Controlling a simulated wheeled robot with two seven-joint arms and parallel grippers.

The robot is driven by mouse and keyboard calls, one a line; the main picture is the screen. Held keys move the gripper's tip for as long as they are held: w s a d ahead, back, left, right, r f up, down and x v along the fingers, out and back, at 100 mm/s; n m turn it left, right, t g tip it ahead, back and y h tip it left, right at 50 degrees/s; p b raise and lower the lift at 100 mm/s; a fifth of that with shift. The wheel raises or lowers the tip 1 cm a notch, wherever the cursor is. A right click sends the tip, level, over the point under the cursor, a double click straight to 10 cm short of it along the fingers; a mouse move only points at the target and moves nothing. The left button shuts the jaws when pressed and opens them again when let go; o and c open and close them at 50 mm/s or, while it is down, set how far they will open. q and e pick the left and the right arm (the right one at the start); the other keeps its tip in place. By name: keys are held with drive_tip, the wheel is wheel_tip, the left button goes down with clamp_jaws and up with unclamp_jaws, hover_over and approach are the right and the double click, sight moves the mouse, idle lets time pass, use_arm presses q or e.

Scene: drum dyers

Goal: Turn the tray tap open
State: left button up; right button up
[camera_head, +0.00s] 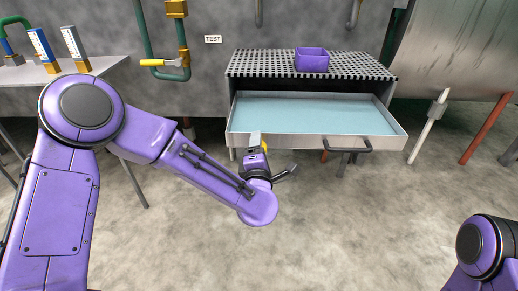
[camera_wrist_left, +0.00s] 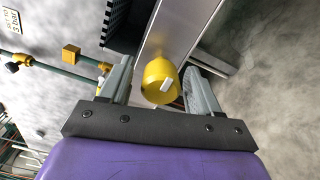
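The tray tap (camera_wrist_left: 158,80) is a round yellow knob with a white mark on its face, on the front of the metal tray (camera_head: 245,138). In the head view a bit of the tap's yellow (camera_head: 264,147) shows low at the tray's left front, mostly hidden by my gripper. My left gripper (camera_head: 272,156) is at the tap. In the left wrist view its two fingers (camera_wrist_left: 157,70) stand open on either side of the knob, with a gap visible to its left and a narrower one to its right. The right gripper is out of view.
The tray holds pale blue liquid and has a dark front handle (camera_head: 350,145). A purple box (camera_head: 312,59) sits on the perforated rack above. The floor in front is clear.

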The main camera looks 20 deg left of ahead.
use_arm(q)
drive_tip(key=shift+s, duration=0.1)
drive_tip(key=p+v, duration=0.1)
drive_tip(key=v, duration=0.9)
drive_tip(key=shift+s, duration=0.2)
drive_tip(key=shift+d, duration=0.1)
